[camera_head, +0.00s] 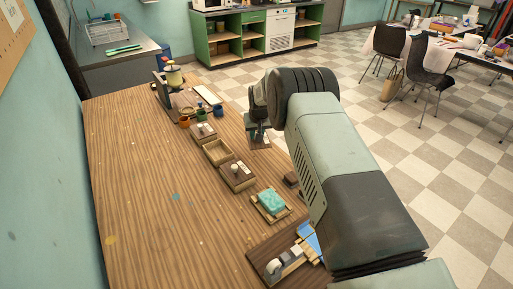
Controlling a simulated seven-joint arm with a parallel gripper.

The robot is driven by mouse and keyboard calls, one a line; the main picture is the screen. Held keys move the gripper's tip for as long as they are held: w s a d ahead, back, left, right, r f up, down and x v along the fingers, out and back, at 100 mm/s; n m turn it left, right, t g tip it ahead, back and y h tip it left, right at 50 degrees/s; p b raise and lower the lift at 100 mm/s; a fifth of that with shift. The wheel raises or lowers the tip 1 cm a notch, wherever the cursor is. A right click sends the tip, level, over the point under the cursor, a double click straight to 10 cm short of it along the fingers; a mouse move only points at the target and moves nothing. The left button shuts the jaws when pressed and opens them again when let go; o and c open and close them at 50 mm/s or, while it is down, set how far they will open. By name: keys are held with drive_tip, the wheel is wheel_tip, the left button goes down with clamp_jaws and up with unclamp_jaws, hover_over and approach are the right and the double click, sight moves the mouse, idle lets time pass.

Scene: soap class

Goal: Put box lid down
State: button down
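My gripper (258,127) points down near the table's right edge, to the right of the row of small wooden boxes. A small flat piece that looks like the box lid (260,142) is at its fingertips, and the gripper looks shut on it. The lid is small and partly covered by the fingers. An open, shallow wooden box (218,152) with an empty-looking inside stands on the table, left of my gripper and apart from the lid.
Similar small boxes with pale pieces on top stand behind (203,132) and in front (238,174) of the open box. A turquoise soap block (271,201) lies on a wooden tray nearer. A tape dispenser (283,263) stands at the front. The table's left side (140,190) is mostly clear.

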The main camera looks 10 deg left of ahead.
drive_tip(key=shift+f, duration=2.95)
drive_tip(key=shift+f, duration=0.1)
drive_tip(key=c, duration=1)
unclamp_jaws()
drive_tip(key=shift+o, duration=0.2)
